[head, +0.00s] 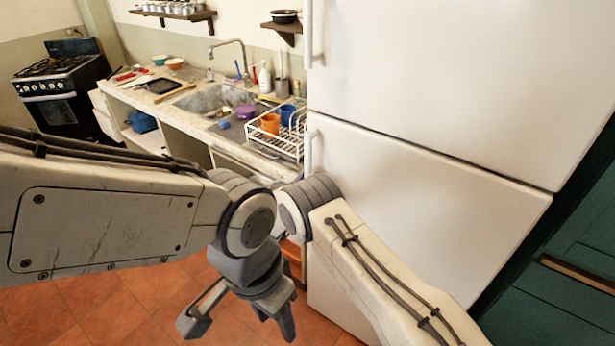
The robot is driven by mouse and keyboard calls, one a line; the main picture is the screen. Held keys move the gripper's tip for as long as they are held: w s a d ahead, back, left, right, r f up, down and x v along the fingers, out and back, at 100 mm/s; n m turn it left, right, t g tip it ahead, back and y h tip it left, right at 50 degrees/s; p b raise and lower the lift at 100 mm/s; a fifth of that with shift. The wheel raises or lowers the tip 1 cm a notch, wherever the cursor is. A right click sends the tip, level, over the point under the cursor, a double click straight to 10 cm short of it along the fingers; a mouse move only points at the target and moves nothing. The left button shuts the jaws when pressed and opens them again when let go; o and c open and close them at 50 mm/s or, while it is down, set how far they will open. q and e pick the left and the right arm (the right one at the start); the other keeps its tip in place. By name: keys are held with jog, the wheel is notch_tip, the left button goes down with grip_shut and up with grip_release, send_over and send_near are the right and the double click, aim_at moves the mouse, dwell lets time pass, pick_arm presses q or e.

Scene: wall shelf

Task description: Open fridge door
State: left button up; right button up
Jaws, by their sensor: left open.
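The white fridge (430,80) fills the right half of the head view. Its upper door and lower door (420,220) both look shut, with a dark seam between them. The upper handle (315,35) and lower handle (313,150) are on the left edges of the doors. My left gripper (240,325) is open and empty, pointing down over the floor, left of the fridge's lower door and apart from it. My right arm crosses in front of the lower door, its wrist close to the lower handle. The right gripper's fingers are hidden, and the lower handle's bottom end is partly covered.
A counter (165,100) with a sink (215,98) runs left of the fridge. A white dish rack (285,143) with cups stands at its near end. A black stove (60,85) is at far left. Green cabinets (570,260) stand right of the fridge. Tiled floor (120,310) is clear below.

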grip_shut()
jog(key=shift+a, duration=0.1)
dwell(1.1)
